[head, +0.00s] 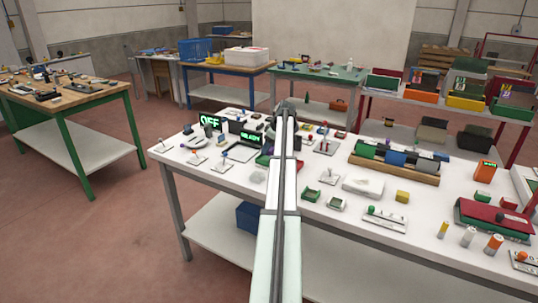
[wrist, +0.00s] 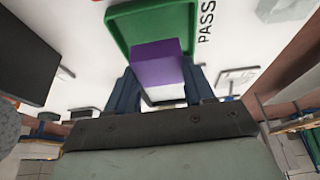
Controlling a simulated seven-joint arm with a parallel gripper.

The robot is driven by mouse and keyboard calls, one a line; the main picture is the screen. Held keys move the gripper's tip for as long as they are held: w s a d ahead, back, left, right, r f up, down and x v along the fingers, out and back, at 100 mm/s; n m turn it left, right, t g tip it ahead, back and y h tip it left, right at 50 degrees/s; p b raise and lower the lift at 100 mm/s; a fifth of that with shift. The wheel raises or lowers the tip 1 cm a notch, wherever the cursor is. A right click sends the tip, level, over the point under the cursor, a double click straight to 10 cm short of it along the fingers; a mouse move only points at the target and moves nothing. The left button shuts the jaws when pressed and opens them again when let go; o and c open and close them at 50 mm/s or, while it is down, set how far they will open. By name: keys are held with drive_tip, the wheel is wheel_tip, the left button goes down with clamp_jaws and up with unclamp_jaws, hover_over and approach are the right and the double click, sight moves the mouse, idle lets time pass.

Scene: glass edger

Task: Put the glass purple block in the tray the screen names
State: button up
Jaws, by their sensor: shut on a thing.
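In the wrist view my gripper (wrist: 160,70) is shut on the purple block (wrist: 158,62), with a blue-grey finger on each side of it. A green tray (wrist: 122,32) lies beyond the block, and the block overlaps its near part. I cannot tell whether the block is above the tray or touching its floor. The word PASS is printed on the white surface beside this tray. In the head view my arm hides the gripper and block. A screen (head: 250,138) there appears to read READY, and another display (head: 211,121) reads OFF.
The white workbench (head: 225,173) holds small levers, green boxes (head: 310,195), a wooden rack of blocks (head: 395,170) and an orange device (head: 486,171). In the wrist view a dark box (wrist: 30,55) stands at left. A red edge (wrist: 97,1) shows at the top.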

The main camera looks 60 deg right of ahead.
sight(271, 149)
drive_tip(key=shift+f, duration=1.75)
drive_tip(key=shift+f, duration=0.2)
drive_tip(key=o, duration=0.8)
drive_tip(key=shift+o, duration=0.2)
drive_tip(key=shift+r, duration=0.15)
drive_tip(key=v, duration=1.2)
drive_tip(key=shift+r, duration=0.1)
